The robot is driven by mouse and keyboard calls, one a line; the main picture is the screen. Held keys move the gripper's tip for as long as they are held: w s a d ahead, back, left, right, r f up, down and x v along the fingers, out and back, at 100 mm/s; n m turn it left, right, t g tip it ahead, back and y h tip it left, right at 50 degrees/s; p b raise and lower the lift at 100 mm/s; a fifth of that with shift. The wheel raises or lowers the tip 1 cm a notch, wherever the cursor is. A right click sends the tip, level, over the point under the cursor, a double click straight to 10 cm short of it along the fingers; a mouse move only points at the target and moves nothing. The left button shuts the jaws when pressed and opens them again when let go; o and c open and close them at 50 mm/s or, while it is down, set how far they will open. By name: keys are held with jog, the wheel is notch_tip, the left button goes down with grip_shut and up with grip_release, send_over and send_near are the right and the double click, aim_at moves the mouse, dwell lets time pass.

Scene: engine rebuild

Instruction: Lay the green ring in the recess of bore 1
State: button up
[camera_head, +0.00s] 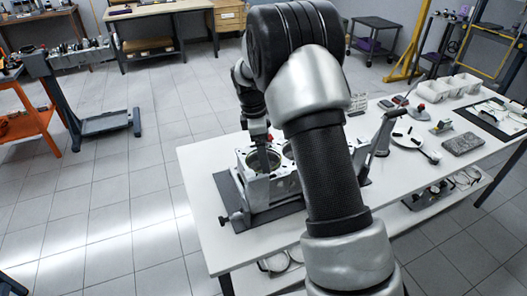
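The silver engine block (285,186) stands on a dark base plate (262,215) at the left end of the white table. Round bores open in its top face; I cannot tell which is bore 1. My gripper (264,166) points down at the left bore (249,160), its tip at or just inside the opening. The tip is too small to tell whether it is open, shut or holding anything. I cannot make out the green ring. My arm hides the right part of the block and the table behind it.
The white table (205,185) also carries a white round dish (405,141), a grey textured block (462,144), white bins (434,92) and a dark-framed tray (484,123) at the right. A grey lever stand (381,135) rises right of my arm.

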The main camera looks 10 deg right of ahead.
jog(key=shift+s+d+f, duration=0.1)
jog(key=shift+d+f, duration=0.1)
jog(key=shift+f, duration=0.05)
jog(key=o, duration=0.8)
jog(key=shift+f, duration=0.1)
jog(key=shift+o, duration=0.2)
jog(key=shift+s, duration=0.1)
notch_tip(320, 180, up, 6)
jog(key=p, duration=0.4)
jog(key=shift+w+r+p, duration=0.2)
jog(key=shift+p, duration=0.1)
dwell(0.5)
jog(key=shift+r, duration=0.1)
dwell(0.5)
